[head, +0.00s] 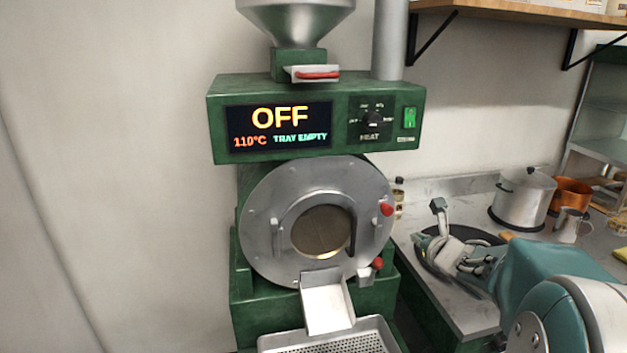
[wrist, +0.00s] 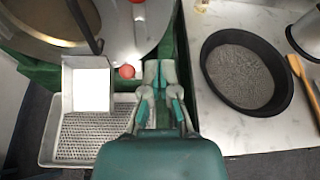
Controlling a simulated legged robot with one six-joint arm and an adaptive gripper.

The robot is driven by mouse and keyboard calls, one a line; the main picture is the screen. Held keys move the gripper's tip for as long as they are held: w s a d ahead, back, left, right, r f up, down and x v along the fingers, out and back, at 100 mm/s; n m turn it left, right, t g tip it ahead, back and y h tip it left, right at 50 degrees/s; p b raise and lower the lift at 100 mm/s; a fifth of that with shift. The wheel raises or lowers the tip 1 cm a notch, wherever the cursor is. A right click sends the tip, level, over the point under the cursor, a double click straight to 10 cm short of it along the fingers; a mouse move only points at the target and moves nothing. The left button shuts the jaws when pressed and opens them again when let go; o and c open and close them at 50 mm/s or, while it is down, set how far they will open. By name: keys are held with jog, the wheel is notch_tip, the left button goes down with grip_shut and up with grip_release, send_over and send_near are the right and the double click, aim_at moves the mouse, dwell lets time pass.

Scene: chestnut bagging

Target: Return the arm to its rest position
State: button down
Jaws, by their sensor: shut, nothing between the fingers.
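My arm reaches in from the lower right of the head view. My gripper (head: 430,222) is in front of the counter, to the right of the green roasting machine (head: 222,120). In the wrist view my gripper (wrist: 160,76) is shut and empty, its fingertips beside the red knob (wrist: 127,71) at the machine's front. The machine's display (head: 278,128) reads OFF, 110°C and TRAY EMPTY. The perforated metal tray (head: 330,339) below the chute (head: 326,302) is empty in the wrist view (wrist: 88,138).
A round black pan (wrist: 246,72) lies on the counter (wrist: 215,132) right of my gripper. A metal pot (head: 523,198), an orange pot (head: 571,194) and a metal jug (head: 570,226) stand farther back. A wooden shelf (head: 520,14) hangs above. The wall side left of the machine is clear.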

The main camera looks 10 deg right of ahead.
jog(key=s+a+n+g, duration=0.3)
jog(key=s+a+n, duration=0.3)
jog(key=n, duration=0.5)
jog(key=s+a+f+n+g, duration=0.1)
jog(key=s+a+n+g, duration=0.1)
jog(key=s+a+n, duration=0.5)
jog(key=s+a+n+g, duration=0.3)
jog(key=s+a+n, duration=0.4)
jog(key=s+n, duration=0.5)
jog(key=n, duration=0.5)
jog(key=shift+s+f+g+y, duration=0.25)
jog(key=shift+g+y, duration=0.05)
jog(key=shift+y, duration=0.1)
jog(key=c, duration=1.3)
grip_release()
jog(key=shift+c, duration=0.2)
